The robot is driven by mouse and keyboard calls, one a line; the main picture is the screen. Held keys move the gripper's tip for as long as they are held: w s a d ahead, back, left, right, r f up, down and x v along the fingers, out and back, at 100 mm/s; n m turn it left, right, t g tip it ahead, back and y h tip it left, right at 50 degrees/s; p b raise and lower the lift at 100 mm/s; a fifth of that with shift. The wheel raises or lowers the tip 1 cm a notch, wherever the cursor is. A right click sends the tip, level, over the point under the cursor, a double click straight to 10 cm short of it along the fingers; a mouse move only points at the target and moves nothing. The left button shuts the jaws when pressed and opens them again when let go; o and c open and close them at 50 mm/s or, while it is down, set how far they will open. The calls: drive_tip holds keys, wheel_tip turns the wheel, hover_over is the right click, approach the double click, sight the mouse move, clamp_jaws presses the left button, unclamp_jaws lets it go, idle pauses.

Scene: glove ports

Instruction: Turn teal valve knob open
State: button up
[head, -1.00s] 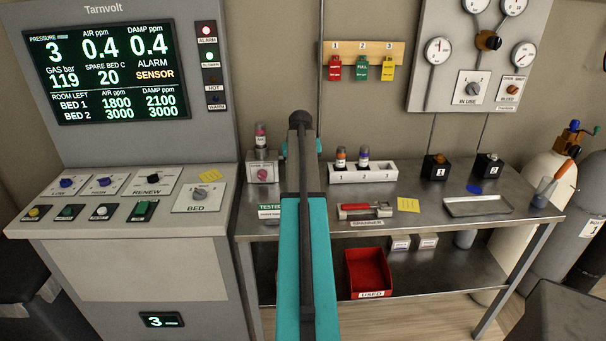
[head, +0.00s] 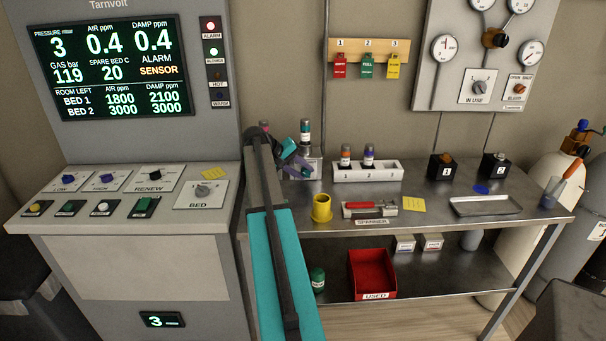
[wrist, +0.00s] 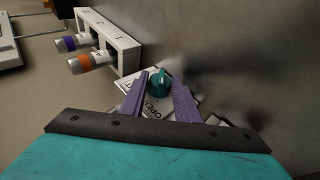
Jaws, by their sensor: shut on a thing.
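The teal valve knob (wrist: 160,85) sits on a white plate with lettering, part of which reads OPEN (wrist: 152,108). My gripper (wrist: 161,77) is shut on the knob, with one purple finger on each side of it in the wrist view. In the head view my gripper (head: 296,162) is at the front of a small grey valve block (head: 316,169) at the left of the bench. A capped vial (head: 305,131) stands upright on that block. My arm hides part of the block, and the knob is hard to make out in the head view.
A white rack (head: 380,172) with two capped vials stands right of the block; it also shows in the wrist view (wrist: 117,45). A yellow cup (head: 321,208) and a red spanner (head: 365,206) are near the bench's front edge. A grey console (head: 130,215) is left.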

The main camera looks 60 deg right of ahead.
drive_tip(key=shift+s+f+g, duration=0.1)
drive_tip(key=shift+g, duration=0.2)
drive_tip(key=o, duration=1)
drive_tip(key=shift+d, duration=0.1)
drive_tip(key=shift+o, duration=0.2)
drive_tip(key=shift+b+v, duration=0.3)
drive_tip(key=shift+v, duration=0.6)
drive_tip(key=b+v, duration=0.2)
drive_tip(key=v, duration=1)
drive_tip(key=shift+s, duration=0.1)
